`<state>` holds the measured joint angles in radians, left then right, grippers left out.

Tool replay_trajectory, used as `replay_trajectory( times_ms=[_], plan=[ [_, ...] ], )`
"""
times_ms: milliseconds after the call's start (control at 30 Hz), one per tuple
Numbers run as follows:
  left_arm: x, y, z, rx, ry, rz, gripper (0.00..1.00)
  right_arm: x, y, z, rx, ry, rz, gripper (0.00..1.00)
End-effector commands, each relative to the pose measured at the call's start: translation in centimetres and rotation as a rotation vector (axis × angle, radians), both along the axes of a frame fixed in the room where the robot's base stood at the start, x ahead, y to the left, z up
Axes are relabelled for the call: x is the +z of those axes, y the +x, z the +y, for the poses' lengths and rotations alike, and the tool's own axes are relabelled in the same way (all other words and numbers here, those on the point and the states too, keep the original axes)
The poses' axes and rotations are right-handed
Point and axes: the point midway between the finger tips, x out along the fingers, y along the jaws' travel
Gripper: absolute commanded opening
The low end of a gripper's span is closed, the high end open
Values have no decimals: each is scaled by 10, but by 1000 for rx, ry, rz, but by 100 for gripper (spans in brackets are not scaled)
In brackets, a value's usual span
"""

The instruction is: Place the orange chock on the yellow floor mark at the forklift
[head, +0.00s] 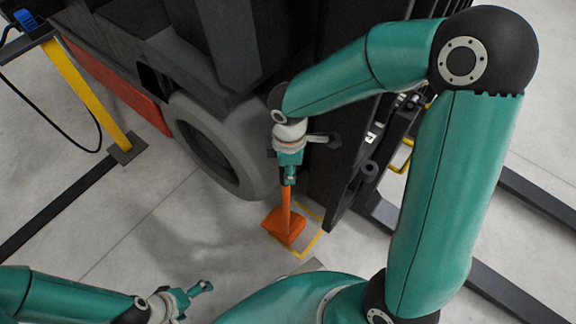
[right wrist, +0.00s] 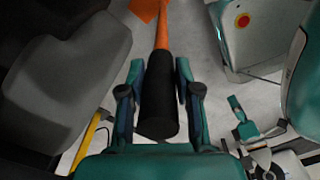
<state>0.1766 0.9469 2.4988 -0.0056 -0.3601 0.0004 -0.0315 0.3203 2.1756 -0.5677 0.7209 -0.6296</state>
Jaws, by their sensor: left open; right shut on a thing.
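The orange chock (head: 284,226) has a long orange handle with a black grip (right wrist: 158,105). My right gripper (head: 288,178) is shut on the black grip; its two fingers also show either side of it in the right wrist view (right wrist: 156,80). The chock hangs or stands below it, over the left part of the yellow floor mark (head: 312,244). I cannot tell whether it touches the floor. The mark's yellow outline shows to the right of and below the chock; the rest is hidden. The forklift (head: 215,148) stands just behind. My left gripper (head: 204,288) is open and empty, low at left.
The forklift's dark mast (head: 345,150) rises close to the right of my right gripper. A yellow post (head: 85,95) with a blue device (head: 25,18) and hanging cable stands at the upper left. The grey floor at left is clear.

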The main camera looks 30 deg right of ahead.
Motion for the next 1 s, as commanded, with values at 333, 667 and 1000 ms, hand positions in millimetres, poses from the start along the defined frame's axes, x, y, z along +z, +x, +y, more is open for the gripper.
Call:
replay_trajectory(
  times_ms=[333,667,1000],
  plan=[
    [0,0,0,0,0,0,100,0,0,0,1,0,-1,46],
    [0,0,0,0,0,0,100,0,0,1,2,0,-1,58],
    [16,0,0,0,0,0,100,34,0,1,1,0,-4,58]
  ],
)
